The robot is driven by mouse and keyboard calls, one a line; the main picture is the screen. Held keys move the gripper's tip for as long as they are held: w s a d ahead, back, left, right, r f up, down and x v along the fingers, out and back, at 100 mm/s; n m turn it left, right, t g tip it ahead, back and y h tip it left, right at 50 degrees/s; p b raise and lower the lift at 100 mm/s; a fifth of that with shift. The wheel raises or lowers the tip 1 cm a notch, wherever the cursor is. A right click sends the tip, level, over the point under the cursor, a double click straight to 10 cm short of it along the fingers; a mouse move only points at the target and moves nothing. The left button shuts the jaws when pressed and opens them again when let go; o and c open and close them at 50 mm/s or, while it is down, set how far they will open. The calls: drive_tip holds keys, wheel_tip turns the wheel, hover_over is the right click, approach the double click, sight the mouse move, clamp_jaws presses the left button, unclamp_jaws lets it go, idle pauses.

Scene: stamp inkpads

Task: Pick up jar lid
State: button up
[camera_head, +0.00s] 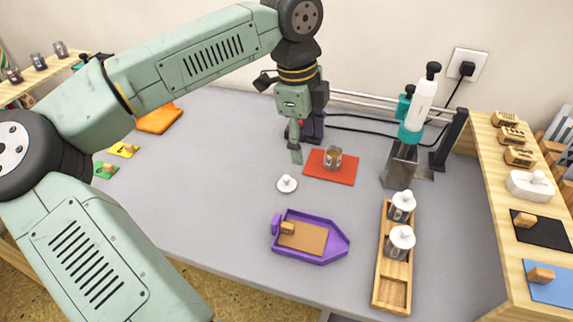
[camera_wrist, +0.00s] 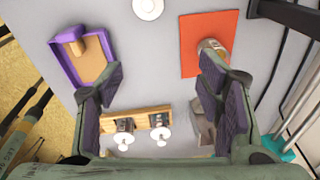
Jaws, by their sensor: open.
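The white round jar lid (camera_head: 287,183) with a small knob lies flat on the grey table, left of the red-orange mat (camera_head: 318,175). In the wrist view the lid (camera_wrist: 148,8) is at the top edge, partly cut off, beyond the fingertips. An open jar (camera_head: 333,157) with brownish contents stands on the mat; the right finger partly hides it in the wrist view. My gripper (camera_head: 296,150) points down above the table, behind the lid in the head view. In the wrist view my gripper (camera_wrist: 161,75) has its fingers wide apart with nothing between them.
A purple tray (camera_head: 335,244) with a wooden-handled stamp lies in front of the lid. A wooden rack (camera_head: 379,275) with two lidded jars stands at right, near a dispenser (camera_head: 414,120). A side shelf (camera_head: 500,220) holds stamps and pads.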

sight(287, 177)
drive_tip(key=shift+n+y, duration=0.7)
drive_tip(key=shift+y, duration=0.1)
drive_tip(key=a, duration=0.1)
drive_tip(key=a+f, duration=0.2)
drive_tip(key=shift+w+a, duration=0.35)
drive_tip(key=shift+a, duration=0.05)
wheel_tip(287, 177, down, 4)
drive_tip(key=shift+r+p, duration=0.15)
drive_tip(key=shift+p, duration=0.3)
drive_tip(key=shift+w+f+p, duration=0.2)
drive_tip(key=shift+f+p, duration=0.8)
drive_tip(key=shift+f, duration=2.05)
drive_tip(key=shift+c, duration=0.3)
drive_tip(key=c, duration=0.8)
drive_tip(key=shift+o, duration=0.2)
